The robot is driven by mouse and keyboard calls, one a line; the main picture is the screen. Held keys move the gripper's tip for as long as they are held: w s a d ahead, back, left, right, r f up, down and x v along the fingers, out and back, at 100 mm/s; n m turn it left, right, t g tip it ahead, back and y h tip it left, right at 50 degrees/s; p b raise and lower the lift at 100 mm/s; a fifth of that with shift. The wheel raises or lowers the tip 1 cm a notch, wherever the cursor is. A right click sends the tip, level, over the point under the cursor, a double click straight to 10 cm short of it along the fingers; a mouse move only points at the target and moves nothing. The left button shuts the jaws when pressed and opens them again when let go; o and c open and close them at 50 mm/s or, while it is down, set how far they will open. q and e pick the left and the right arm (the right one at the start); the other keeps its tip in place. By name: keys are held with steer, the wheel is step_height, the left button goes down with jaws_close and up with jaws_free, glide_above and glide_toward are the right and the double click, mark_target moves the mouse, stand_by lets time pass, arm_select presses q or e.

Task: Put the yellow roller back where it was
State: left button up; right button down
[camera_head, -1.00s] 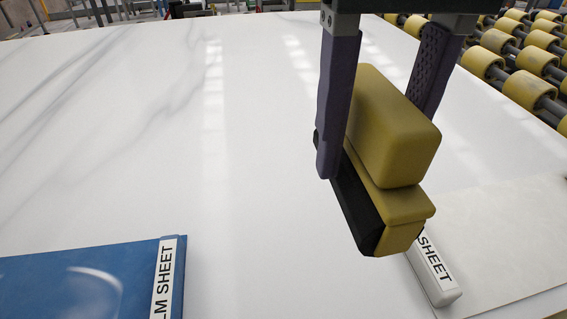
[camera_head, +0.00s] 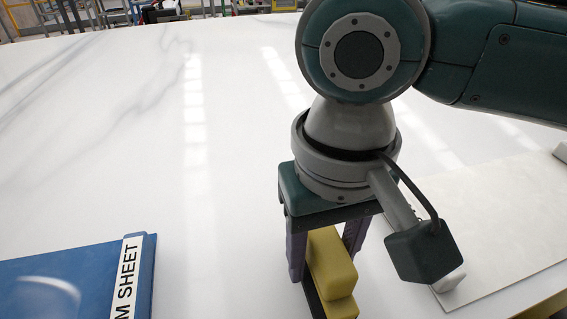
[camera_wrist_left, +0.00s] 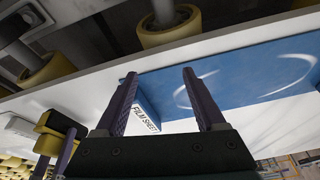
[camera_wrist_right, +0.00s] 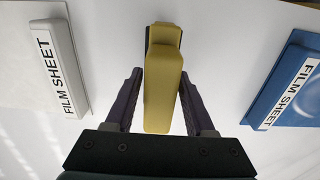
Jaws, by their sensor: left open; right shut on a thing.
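The yellow roller (camera_head: 331,268) has a yellow body with a black strip along one side. My right gripper (camera_head: 325,262) is shut on it, pointing down over the white slab (camera_head: 200,200). In the right wrist view the roller (camera_wrist_right: 162,90) sits between the two fingers, its far end beyond the fingertips.
The blue film sheet (camera_head: 65,280) lies left of the roller. A pale sheet (camera_head: 510,225) with a white labelled bar (camera_wrist_right: 60,70) lies on the other side. Bare slab lies between them. Yellow conveyor rollers (camera_wrist_left: 168,25) show beyond the slab edge.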

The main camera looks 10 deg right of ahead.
arm_select(q)
steer(key=shift+f, duration=0.1)
arm_select(e)
steer(key=shift+f, duration=0.25)
steer(key=shift+f, duration=0.15)
steer(key=shift+c, duration=1.3)
jaws_free()
step_height(320, 180, up, 12)
steer(key=p, duration=0.3)
steer(key=shift+r, duration=0.2)
arm_select(q)
step_height(320, 180, up, 3)
steer(key=shift+a+r, duration=0.1)
steer(key=shift+r, duration=0.05)
steer(key=shift+r, duration=0.1)
arm_select(e)
steer(key=shift+a, duration=0.1)
